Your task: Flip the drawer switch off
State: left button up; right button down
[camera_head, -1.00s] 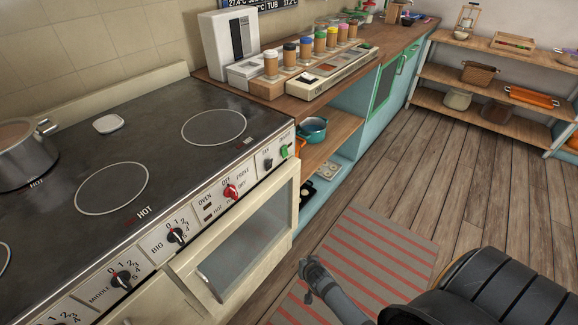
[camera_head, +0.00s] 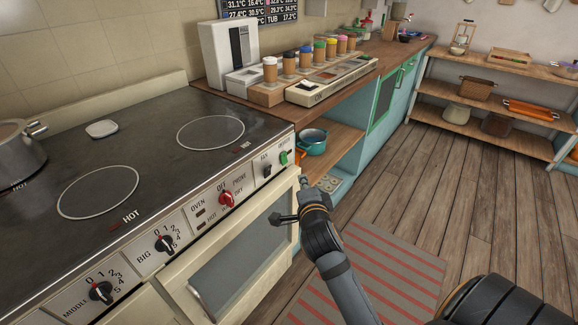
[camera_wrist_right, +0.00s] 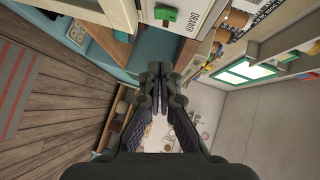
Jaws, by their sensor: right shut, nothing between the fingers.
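The green drawer switch (camera_head: 284,157) sits at the right end of the stove's front panel, beside the black fan switch (camera_head: 267,170). In the right wrist view the green switch (camera_wrist_right: 166,14) is at the top edge, beside a DRAWER label (camera_wrist_right: 204,17). Whether it stands on or off I cannot tell. My right gripper (camera_head: 303,182) is shut and empty, in front of the panel's right end and lower than the switch. Its closed fingertips (camera_wrist_right: 154,68) show in the right wrist view, apart from the switch. My left gripper is not in view.
The oven door (camera_head: 240,265) is below the panel, with a red knob (camera_head: 227,199) above it. An open shelf with a teal pot (camera_head: 311,140) is right of the stove. A striped rug (camera_head: 385,275) lies on the wood floor, which is otherwise clear.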

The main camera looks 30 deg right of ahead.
send_near(286, 160)
jog(key=w+d, duration=0.1)
jog(key=d, duration=0.3)
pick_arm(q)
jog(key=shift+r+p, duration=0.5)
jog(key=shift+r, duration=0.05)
pick_arm(e)
jog(key=w, duration=0.1)
jog(key=w+f, duration=0.1)
jog(key=w, duration=0.1)
jog(key=w+a, duration=0.1)
jog(key=shift+w+f, duration=0.2)
jog(key=shift+f, duration=0.1)
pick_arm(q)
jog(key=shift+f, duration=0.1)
pick_arm(e)
jog(key=f+b, duration=0.1)
jog(key=b, duration=0.1)
jog(key=t+b, duration=0.1)
jog(key=b, duration=0.2)
jog(key=shift+w+a+f+m, duration=0.1)
jog(key=shift+w+f+m, duration=0.1)
jog(key=shift+f+m, duration=0.15)
jog(key=shift+b, duration=1.1)
jog(key=shift+r, duration=0.55)
pick_arm(q)
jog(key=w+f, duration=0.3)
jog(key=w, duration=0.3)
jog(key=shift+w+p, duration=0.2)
jog(key=shift+p, duration=0.2)
